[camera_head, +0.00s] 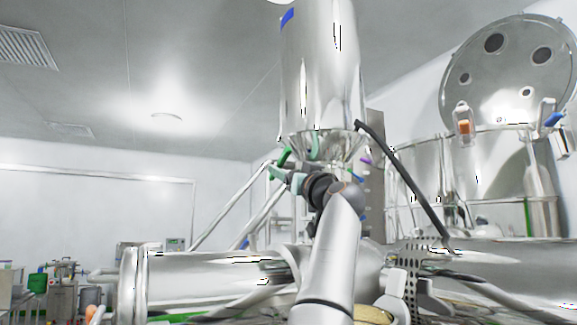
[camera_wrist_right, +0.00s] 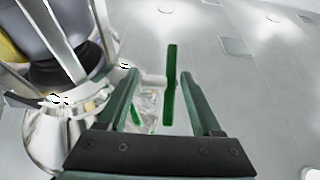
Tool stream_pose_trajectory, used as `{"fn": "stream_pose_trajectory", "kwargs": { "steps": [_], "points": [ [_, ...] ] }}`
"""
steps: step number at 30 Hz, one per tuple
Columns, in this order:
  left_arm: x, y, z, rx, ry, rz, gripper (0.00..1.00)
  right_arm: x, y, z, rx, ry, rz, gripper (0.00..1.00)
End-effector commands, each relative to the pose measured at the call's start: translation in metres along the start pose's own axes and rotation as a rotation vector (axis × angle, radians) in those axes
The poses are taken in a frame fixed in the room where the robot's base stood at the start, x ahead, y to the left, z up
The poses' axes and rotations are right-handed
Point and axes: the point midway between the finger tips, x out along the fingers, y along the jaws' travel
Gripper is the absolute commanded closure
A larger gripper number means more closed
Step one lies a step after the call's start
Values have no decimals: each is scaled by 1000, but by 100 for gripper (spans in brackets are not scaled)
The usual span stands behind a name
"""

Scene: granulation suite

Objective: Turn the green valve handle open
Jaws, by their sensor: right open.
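The green valve handle (camera_wrist_right: 171,84) is a flat upright bar in the right wrist view, with a grey metal fitting beside it. My right gripper (camera_wrist_right: 160,74) is open, with its two dark green fingers on either side of the handle in the picture. The handle appears nearer the right finger; I cannot tell whether they touch. In the head view my right gripper (camera_head: 284,174) is raised just below the cone of a tall steel vessel (camera_head: 322,75). Green parts show close behind it there, but the handle is hard to tell apart. My left gripper is not in view.
Steel tanks (camera_head: 500,180) with a raised round lid (camera_head: 505,75) stand at the right. Slanted metal legs and a dark pole flank the vessel. Open air lies left of the gripper.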

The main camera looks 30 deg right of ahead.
Motion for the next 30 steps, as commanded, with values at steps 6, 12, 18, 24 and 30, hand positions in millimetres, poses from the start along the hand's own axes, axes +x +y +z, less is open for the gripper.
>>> {"fn": "stream_pose_trajectory", "kwargs": {
  "steps": [6,12,18,24,30],
  "points": [
    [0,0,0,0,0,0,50,1,0,0,0,0,0,34],
    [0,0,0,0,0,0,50,0,0,0,0,0,0,50],
    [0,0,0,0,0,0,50,0,0,0,0,0,0,73],
    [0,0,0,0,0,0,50,0,0,0,0,0,0,95],
    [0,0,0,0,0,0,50,0,0,-1,-4,-12,-2,100]
  ]
}}
